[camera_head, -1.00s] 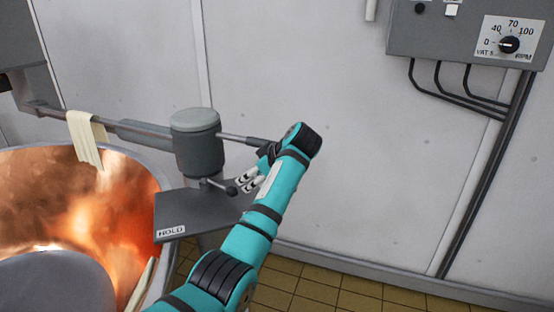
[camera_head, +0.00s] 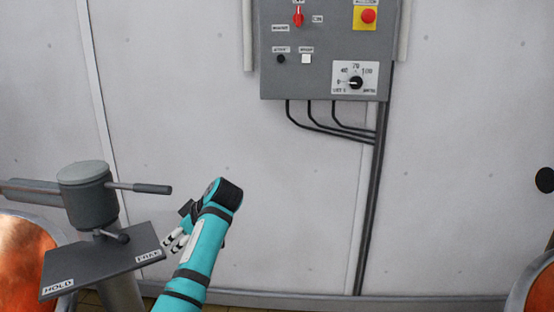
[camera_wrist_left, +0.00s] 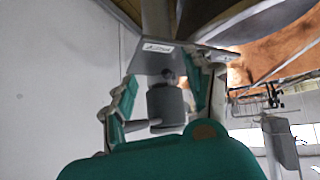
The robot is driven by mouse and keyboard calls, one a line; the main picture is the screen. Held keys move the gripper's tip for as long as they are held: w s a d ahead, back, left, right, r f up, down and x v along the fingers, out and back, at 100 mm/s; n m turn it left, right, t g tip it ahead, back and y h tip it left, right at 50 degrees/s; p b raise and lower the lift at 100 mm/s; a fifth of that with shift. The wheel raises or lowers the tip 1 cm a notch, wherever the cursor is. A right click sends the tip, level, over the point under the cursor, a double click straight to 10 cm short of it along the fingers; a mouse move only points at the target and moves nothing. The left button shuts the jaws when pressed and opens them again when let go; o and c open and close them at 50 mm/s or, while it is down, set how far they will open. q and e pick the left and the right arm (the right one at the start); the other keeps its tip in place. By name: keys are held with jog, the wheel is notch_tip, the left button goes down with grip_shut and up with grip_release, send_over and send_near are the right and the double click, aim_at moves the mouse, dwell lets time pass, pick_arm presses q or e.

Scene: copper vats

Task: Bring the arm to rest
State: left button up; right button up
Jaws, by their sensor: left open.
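My left arm is teal with black bands and comes up from the bottom of the head view. My left gripper (camera_head: 172,243) is open and empty, just right of the plate marked HOLD and FREE (camera_head: 100,263). A small knobbed lever (camera_head: 120,237) stands over that plate, its knob pointing right; the fingertips are apart from it. In the left wrist view the spread fingers of the left gripper (camera_wrist_left: 163,85) frame the grey pivot cylinder (camera_wrist_left: 166,108) beyond them. My right gripper is not in either view.
The grey pivot (camera_head: 90,195) has a bar handle (camera_head: 150,188) near my gripper. A copper vat (camera_head: 22,265) is at left, another edge (camera_head: 535,290) at lower right. A control box (camera_head: 320,60) hangs on the pale wall. Space right of my arm is clear.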

pick_arm(q)
jog(key=s+f+m+h, duration=0.25)
jog(key=f+m, duration=0.35)
jog(key=f, duration=1.8)
jog(key=s+d+f+m+h, duration=0.1)
jog(key=s+f+m, duration=0.2)
jog(key=s+f, duration=0.6)
jog(key=s+f+m+h, duration=0.15)
jog(key=s+f, duration=0.35)
jog(key=f, duration=0.8)
jog(key=s+d+f+m+g+h, duration=0.1)
jog(key=s+f+m, duration=0.1)
jog(key=s+f, duration=0.65)
jog(key=s+f+m+g+h, duration=0.15)
jog(key=s+f, duration=0.45)
jog(key=s, duration=0.6)
jog(key=s+f+m, duration=0.1)
jog(key=s+f, duration=0.2)
jog(key=s, duration=0.9)
jog(key=s+a+f+m, duration=0.1)
jog(key=s+f+m, duration=0.1)
jog(key=s, duration=1.1)
jog(key=shift+f+h, duration=0.35)
jog(key=shift+f, duration=0.1)
